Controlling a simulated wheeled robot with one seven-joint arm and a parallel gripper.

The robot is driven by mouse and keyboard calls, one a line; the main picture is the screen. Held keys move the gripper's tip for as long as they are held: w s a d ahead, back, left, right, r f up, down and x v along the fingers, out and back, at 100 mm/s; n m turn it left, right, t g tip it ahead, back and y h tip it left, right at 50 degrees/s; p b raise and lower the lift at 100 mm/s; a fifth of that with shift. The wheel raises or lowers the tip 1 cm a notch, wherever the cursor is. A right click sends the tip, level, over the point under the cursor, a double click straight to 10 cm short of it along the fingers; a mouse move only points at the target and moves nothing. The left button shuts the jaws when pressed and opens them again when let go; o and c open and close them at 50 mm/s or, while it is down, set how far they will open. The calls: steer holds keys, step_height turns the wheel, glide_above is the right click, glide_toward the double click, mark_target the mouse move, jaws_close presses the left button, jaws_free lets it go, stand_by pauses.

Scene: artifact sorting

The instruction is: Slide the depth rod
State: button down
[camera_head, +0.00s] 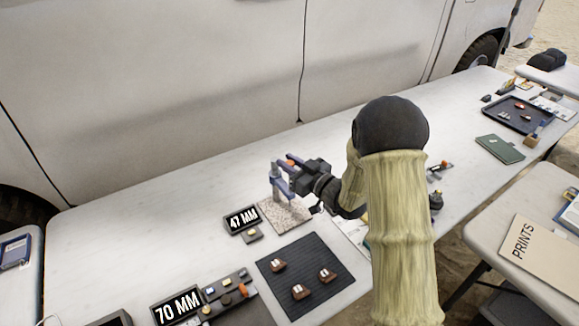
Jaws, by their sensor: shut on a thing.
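My gripper (289,176) is at the middle of the long white table, reaching in from the right. It is shut on a part of a small upright blue-grey gauge (275,181) that stands on a speckled square plate (288,217). I take the held part to be the depth rod, but the fingers hide most of it. A small orange spot shows by the fingers. A display reading "47 MM" (242,219) stands just left of the plate. My arm hides the table to the right of the gripper.
A dark ribbed mat (309,249) with several brown pieces lies in front of the plate. A "70 MM" sign (177,308) and a tray of small parts (228,297) are at front left. A dark tray (518,112) and a green book (500,149) lie far right. The table's back left is clear.

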steer(key=c, duration=1.3)
jaws_free()
steer(key=shift+f, duration=0.1)
steer(key=shift+o, duration=0.2)
steer(key=b+v, duration=0.2)
steer(key=v, duration=1.5)
steer(key=shift+s, duration=0.25)
steer(key=shift+w+d, duration=0.1)
